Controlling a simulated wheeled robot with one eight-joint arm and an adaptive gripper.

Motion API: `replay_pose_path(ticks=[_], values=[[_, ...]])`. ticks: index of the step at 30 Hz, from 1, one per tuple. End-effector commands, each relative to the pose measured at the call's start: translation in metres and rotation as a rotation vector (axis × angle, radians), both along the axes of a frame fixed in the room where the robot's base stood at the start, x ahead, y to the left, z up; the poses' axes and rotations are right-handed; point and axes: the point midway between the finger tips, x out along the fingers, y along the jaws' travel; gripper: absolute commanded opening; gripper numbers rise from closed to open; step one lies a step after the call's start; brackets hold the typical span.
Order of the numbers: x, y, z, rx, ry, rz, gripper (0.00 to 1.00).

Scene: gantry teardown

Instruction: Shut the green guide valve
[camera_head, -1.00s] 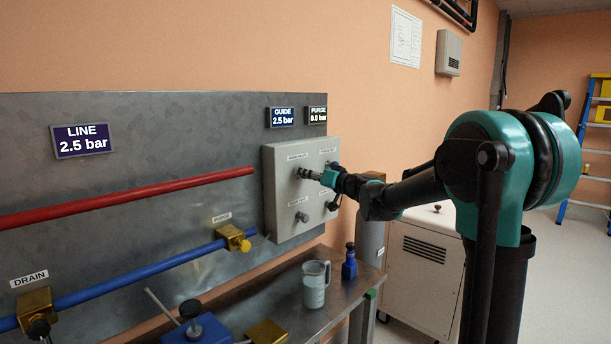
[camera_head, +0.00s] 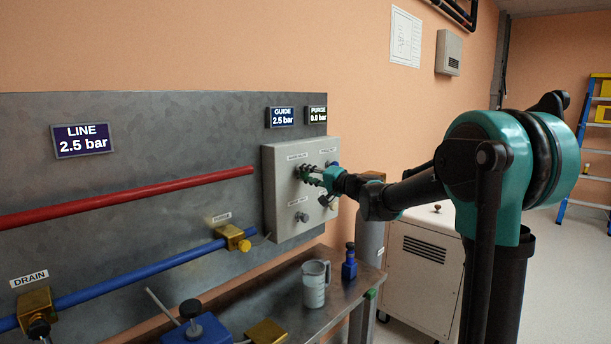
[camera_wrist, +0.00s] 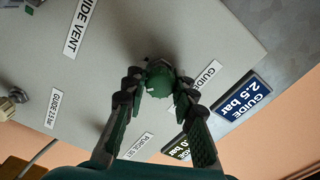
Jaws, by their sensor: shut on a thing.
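The green guide valve knob (camera_wrist: 160,83) sits on the grey panel box, between my fingertips in the wrist view. My gripper (camera_wrist: 158,88) is shut on it, one finger on each side, and the fingers hide part of the knob. In the head view my gripper (camera_head: 308,174) meets the upper part of the grey panel box (camera_head: 280,220); the knob is too small there to make out clearly. The guide display (camera_head: 282,117) reads 2.5 bar, and it also shows in the wrist view (camera_wrist: 243,97).
The line display (camera_head: 83,140) reads 2.5 bar; the purge display (camera_head: 317,115) reads 0.0 bar. Another knob (camera_head: 301,217) sits lower on the box. A jug (camera_head: 315,284) and blue bottle (camera_head: 349,264) stand on the bench below. Red and blue pipes run along the board.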

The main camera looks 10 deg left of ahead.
Motion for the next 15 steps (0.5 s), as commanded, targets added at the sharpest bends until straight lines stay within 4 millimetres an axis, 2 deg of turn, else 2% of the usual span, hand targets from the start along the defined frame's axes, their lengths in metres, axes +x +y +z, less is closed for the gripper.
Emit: replay_pose_path(ticks=[15], values=[[0.0003,-0.0009,-0.0014,0.296,0.38,-0.001,0.0]])
